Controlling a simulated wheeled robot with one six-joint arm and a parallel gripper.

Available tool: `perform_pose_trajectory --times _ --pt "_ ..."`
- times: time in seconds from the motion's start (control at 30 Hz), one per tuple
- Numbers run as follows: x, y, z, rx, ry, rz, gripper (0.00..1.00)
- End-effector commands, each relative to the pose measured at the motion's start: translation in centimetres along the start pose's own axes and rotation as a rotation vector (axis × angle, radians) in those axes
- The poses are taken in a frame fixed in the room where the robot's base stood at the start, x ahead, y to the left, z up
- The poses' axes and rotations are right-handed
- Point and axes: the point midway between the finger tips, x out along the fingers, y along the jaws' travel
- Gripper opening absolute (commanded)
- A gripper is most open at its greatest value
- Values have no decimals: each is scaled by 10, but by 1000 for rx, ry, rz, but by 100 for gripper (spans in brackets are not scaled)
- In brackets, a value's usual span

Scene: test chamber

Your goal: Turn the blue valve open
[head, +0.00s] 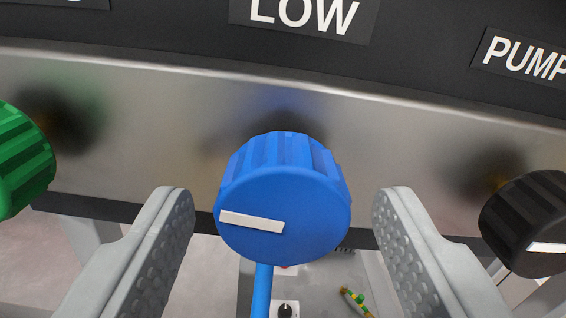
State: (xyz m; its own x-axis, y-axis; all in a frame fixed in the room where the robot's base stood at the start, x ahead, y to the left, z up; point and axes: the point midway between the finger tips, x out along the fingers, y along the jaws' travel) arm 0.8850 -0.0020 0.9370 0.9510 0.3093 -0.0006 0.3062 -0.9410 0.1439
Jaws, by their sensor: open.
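The blue valve (300,210) is a ribbed round knob in the middle of the head view, in front of a metal strip. A white mark on its face runs from the centre to the left, tilted slightly down to the right. My gripper (284,235) is open, with one grey padded finger on each side of the knob. A clear gap shows between each finger and the knob, so neither appears to touch it. A blue pipe (262,291) runs down below the knob.
A green knob (22,160) is at the left edge, and a black knob (525,222) with a white mark is at the right edge. Above are a "LOW" label (303,15) and a "PUMP" label (525,58) on a dark panel. Small fittings show below.

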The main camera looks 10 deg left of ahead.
Motion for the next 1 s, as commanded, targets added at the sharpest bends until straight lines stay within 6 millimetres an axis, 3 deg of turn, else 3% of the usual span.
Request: perform_pose_trajectory --times 0.4,0.43,0.67,1.0 --pt "8 0 0 0 0 0 59" --pt "8 0 0 0 0 0 57" --pt "8 0 0 0 0 0 14" --pt "8 0 0 -111 0 0 14"
